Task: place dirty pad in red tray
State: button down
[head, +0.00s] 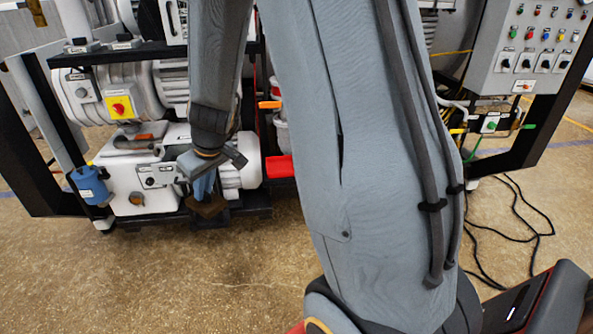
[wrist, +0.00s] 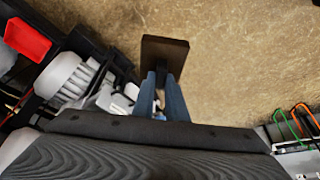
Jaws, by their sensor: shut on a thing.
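My gripper (head: 205,187) hangs in front of the pump frame in the head view, pointing down, with blue fingers. It is shut on a flat dark brown pad (head: 207,207), held above the floor. In the wrist view the fingers (wrist: 164,88) grip the near end of the brown pad (wrist: 164,56), and the floor shows behind it. A red tray (wrist: 27,40) shows at the upper left of the wrist view. In the head view a red piece (head: 280,167), likely the same tray, is partly hidden behind my arm. No contents show in the tray.
The pump frame (head: 250,212) holds a white pump (head: 130,180) and a blue canister (head: 91,184). A control panel (head: 535,50) stands at the right. Black cables (head: 515,215) lie on the floor at right. The floor at front left is clear.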

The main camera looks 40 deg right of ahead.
aim_at(280, 169)
jog(key=z, duration=0.35)
jog(key=i, duration=0.45)
jog(key=z, duration=1.15)
